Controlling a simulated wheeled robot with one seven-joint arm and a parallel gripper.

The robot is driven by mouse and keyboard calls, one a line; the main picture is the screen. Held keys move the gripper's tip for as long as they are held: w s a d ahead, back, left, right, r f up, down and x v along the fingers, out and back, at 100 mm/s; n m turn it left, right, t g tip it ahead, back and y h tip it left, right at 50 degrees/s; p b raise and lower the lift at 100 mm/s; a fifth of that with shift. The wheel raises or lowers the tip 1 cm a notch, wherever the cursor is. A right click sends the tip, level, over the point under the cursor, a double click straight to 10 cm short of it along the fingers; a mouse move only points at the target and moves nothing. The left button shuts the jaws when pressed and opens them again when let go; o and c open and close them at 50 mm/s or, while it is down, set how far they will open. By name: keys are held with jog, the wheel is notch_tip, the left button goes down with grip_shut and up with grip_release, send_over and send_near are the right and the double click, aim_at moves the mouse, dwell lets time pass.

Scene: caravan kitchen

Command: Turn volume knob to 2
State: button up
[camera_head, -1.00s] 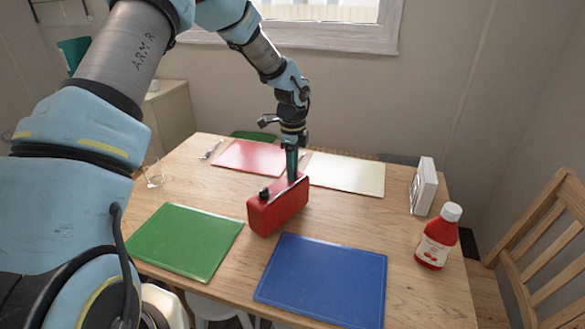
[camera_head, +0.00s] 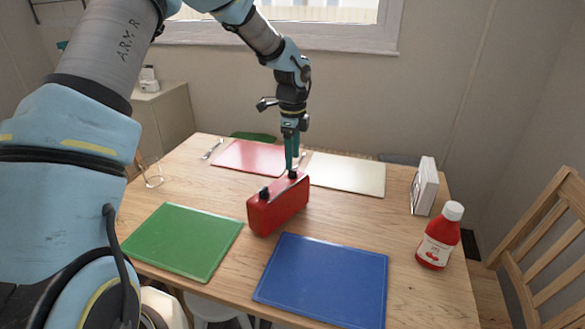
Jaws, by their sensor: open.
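A red box-shaped radio (camera_head: 279,208) stands upright on the wooden table, between the placemats. Two black knobs sit on its top: one near its left end (camera_head: 264,194) and one near its far right end (camera_head: 292,174). My gripper (camera_head: 291,168) points straight down just above the far right knob, and its fingertips are at or very close to it. Whether they touch the knob cannot be told. The gripper is open. Any markings around the knobs are too small to read.
Green (camera_head: 183,241), blue (camera_head: 322,280), red (camera_head: 250,157) and cream (camera_head: 346,174) placemats lie on the table (camera_head: 225,196). A red bottle (camera_head: 439,236) and a white framed object (camera_head: 424,187) stand at right. A glass (camera_head: 152,174) stands at left. A wooden chair (camera_head: 545,250) is at right.

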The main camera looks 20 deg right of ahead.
notch_tip(320, 180, up, 7)
jog(key=b, duration=0.1)
jog(key=shift+f, duration=0.2)
